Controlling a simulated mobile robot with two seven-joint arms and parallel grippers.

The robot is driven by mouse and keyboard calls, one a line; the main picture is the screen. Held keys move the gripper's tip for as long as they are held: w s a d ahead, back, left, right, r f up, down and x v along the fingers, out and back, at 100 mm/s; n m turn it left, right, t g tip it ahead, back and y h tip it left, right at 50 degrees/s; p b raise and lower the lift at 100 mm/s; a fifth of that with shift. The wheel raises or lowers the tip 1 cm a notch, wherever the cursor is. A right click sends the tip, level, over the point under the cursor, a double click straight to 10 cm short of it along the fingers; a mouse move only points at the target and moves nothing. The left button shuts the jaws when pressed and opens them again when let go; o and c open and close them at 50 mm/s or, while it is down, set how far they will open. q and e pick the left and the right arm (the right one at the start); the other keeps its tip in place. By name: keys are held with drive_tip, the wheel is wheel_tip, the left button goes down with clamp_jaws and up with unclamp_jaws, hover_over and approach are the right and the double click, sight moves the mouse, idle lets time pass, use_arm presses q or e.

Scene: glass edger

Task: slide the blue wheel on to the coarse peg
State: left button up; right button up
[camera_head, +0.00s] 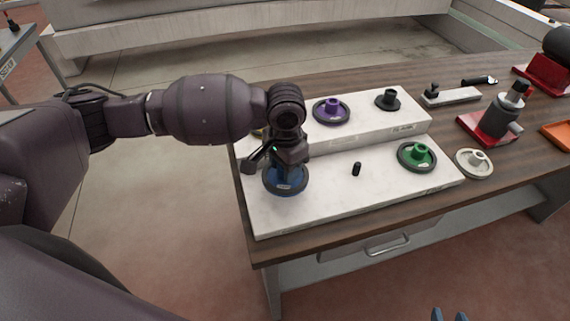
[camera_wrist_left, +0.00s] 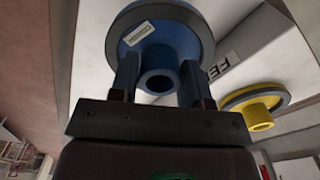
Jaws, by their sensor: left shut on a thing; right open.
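The blue wheel (camera_head: 286,188) has a grey rim and a blue hub. It is over the left part of the front white board (camera_head: 310,208). My left gripper (camera_head: 287,168) is shut on its hub; in the left wrist view the wheel (camera_wrist_left: 163,42) shows with a finger on each side of the hub. I cannot tell whether the wheel rests on the board or is just above it, or whether a peg is under it. A bare black peg (camera_head: 356,169) stands upright to its right; no readable label marks it as coarse. My right gripper (camera_head: 449,315) shows only open fingertips at the bottom edge.
A green wheel (camera_head: 417,156) sits at the front board's right end. The raised back step holds a purple wheel (camera_head: 332,111), a black wheel (camera_head: 388,99) and a partly hidden yellow wheel (camera_wrist_left: 255,104). A cream wheel (camera_head: 474,163) and red-based tool (camera_head: 495,118) stand right.

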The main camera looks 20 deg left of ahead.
use_arm(q)
drive_tip(key=shift+r, duration=0.1)
drive_tip(key=shift+p, duration=0.6)
use_arm(e)
drive_tip(key=shift+r, duration=0.7)
drive_tip(key=shift+s+f, duration=0.1)
use_arm(q)
drive_tip(key=shift+f, duration=0.6)
use_arm(e)
drive_tip(key=shift+s+f, duration=0.4)
drive_tip(key=shift+s, duration=0.05)
use_arm(q)
drive_tip(key=shift+f, duration=0.15)
use_arm(e)
drive_tip(key=shift+w, duration=0.1)
